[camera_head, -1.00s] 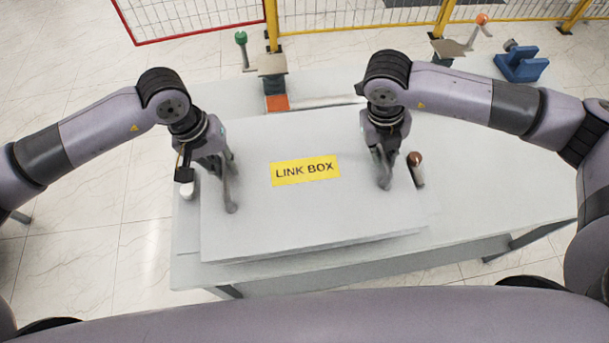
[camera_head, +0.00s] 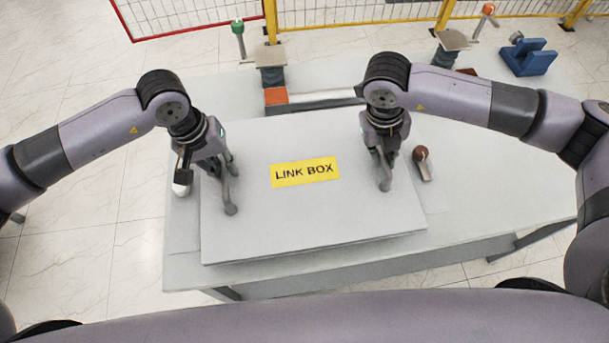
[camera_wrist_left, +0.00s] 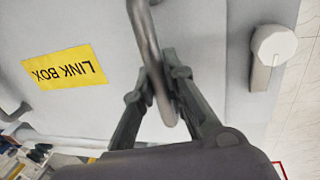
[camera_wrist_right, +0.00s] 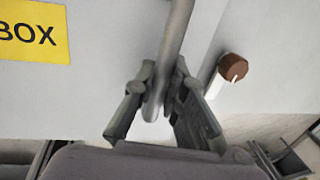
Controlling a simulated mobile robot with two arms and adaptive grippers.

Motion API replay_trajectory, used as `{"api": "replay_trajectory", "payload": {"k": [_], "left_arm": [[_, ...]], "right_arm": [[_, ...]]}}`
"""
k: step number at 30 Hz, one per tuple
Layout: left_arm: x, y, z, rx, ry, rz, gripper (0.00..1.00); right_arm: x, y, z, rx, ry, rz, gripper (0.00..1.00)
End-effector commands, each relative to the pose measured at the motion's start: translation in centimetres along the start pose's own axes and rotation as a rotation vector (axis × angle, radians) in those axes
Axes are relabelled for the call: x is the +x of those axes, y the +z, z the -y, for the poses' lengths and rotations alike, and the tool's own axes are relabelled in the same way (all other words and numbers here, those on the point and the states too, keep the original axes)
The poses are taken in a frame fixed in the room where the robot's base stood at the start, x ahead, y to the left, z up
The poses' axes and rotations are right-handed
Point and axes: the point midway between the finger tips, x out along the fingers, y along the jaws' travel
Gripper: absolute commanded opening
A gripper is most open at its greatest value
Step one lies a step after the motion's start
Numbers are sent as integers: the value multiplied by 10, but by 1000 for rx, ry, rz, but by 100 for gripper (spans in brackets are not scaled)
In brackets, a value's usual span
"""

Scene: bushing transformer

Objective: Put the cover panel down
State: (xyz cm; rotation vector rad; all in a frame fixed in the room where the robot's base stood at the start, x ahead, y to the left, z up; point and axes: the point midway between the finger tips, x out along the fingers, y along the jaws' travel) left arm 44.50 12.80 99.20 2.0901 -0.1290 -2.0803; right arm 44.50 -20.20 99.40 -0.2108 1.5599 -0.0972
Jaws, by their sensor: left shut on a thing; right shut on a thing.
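The cover panel (camera_head: 310,225) is a flat light-grey plate with a yellow LINK BOX label (camera_head: 305,172). It lies level over the table, face up. My left gripper (camera_head: 226,170) is shut on the panel's left bar handle (camera_wrist_left: 146,38). My right gripper (camera_head: 383,158) is shut on the right bar handle (camera_wrist_right: 177,35). Both grippers point down at the panel. The panel's underside is hidden, so I cannot tell whether it touches the table.
The grey table (camera_head: 500,195) has bare room right of the panel. A white knob (camera_wrist_left: 273,45) stands beside the panel's left edge and a brown knob (camera_head: 421,154) beside its right edge. Behind are a green-topped post (camera_head: 238,28), a blue block (camera_head: 528,57) and a fence.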

Motion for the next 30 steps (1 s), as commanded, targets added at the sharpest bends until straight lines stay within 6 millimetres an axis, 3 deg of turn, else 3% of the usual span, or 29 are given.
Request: {"api": "replay_trajectory", "payload": {"k": [5,6,14,24,30], "left_arm": [[11,0,1,2,5,-2,0],[10,0,1,1,3,0,14],[9,0,1,1,1,0,31],[7,0,2,0,1,-1,32],[-19,-1,2,1,1,-4,32]], "right_arm": [[11,1,-3,-1,3,3,0],[9,0,-3,-1,2,1,14],[9,0,-2,-1,1,0,31],[9,0,-2,0,0,0,32],[9,0,-2,0,0,0,32]]}}
